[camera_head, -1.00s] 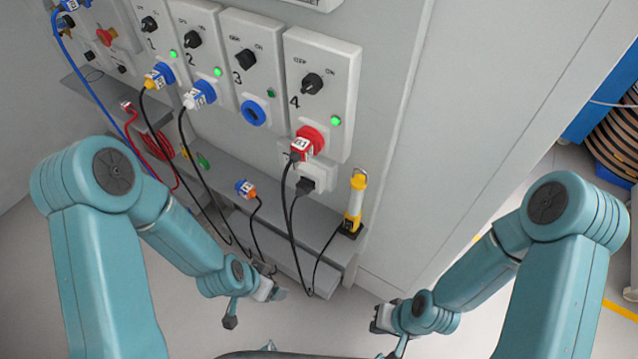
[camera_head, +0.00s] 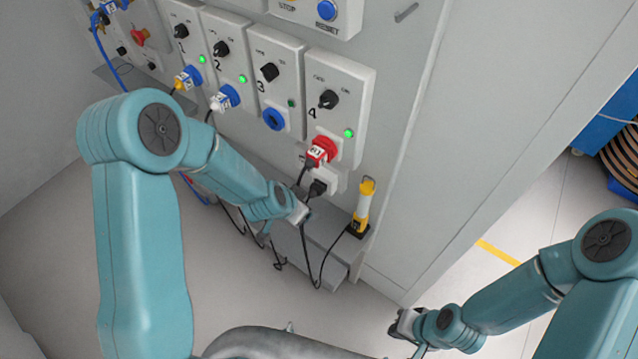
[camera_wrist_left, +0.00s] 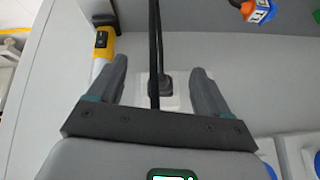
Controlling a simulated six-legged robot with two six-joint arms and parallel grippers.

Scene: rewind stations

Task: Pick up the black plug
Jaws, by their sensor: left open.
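The black plug (camera_head: 318,187) sits in a white socket below the station 4 panel, with its cable hanging down. In the left wrist view the black plug (camera_wrist_left: 167,86) shows between the two fingers, against its white socket plate. My left gripper (camera_head: 302,212) is just below and left of the plug in the head view. Its fingers (camera_wrist_left: 158,68) are open, one on each side of the plug, and do not visibly grip it. My right gripper (camera_head: 402,324) is low at the right, away from the panel; its jaws are too small to read.
A red plug (camera_head: 320,151) sits just above, in station 4. Black cables (camera_head: 310,262) hang beside my left gripper. An orange-and-blue plug (camera_wrist_left: 258,10) shows in the wrist view.

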